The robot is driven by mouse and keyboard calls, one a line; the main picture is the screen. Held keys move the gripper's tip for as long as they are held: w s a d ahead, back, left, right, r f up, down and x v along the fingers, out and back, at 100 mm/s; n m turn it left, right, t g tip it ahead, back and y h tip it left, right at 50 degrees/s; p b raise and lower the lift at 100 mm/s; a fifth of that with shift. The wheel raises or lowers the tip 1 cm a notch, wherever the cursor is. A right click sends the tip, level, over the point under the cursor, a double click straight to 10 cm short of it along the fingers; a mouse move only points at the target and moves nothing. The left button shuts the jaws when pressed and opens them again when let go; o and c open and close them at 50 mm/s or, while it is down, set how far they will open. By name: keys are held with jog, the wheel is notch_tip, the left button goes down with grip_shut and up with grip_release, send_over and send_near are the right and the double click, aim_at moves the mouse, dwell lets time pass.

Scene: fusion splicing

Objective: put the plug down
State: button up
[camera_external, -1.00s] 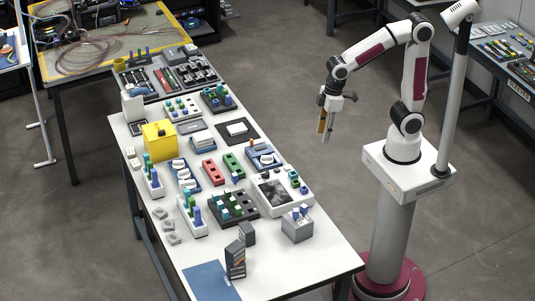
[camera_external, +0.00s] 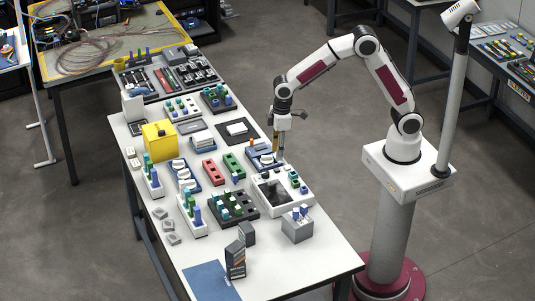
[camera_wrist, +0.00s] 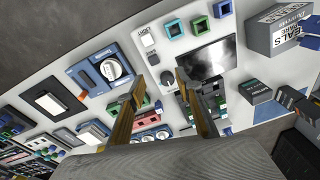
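My gripper (camera_external: 279,155) points down above the table's right edge, over the area between the blue device and the white panel. In the wrist view my gripper (camera_wrist: 160,80) has its two brown-sided fingers apart, with nothing visible held between them. I cannot tell which thing is the plug. Small square coloured pieces, one of them green (camera_wrist: 199,25), sit in a row on the white panel (camera_wrist: 170,52) beyond the fingertips. The panel also bears a dark knob and a dark screen (camera_wrist: 207,60).
A blue device with a round white dial (camera_wrist: 115,68) lies left of the fingers in the wrist view. A grey box (camera_external: 297,228), a yellow box (camera_external: 160,141) and several trays crowd the table. The table's front right corner (camera_external: 335,262) is bare.

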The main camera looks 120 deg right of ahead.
jog(key=w+d+f, duration=0.5)
jog(key=w+f, duration=0.1)
jog(key=w, duration=0.2)
jog(key=n+t, duration=0.2)
send_near(235, 174)
jog(key=shift+w+d+f, duration=0.15)
jog(key=shift+w+f, duration=0.15)
jog(key=shift+f, duration=0.3)
jog(key=shift+f, duration=0.1)
jog(key=shift+x, duration=1.2)
jog(key=shift+f, duration=0.1)
jog(key=shift+a+x, duration=0.1)
jog(key=shift+x, duration=1.15)
jog(key=shift+a+x, duration=0.15)
jog(key=shift+x, duration=1.15)
grip_shut()
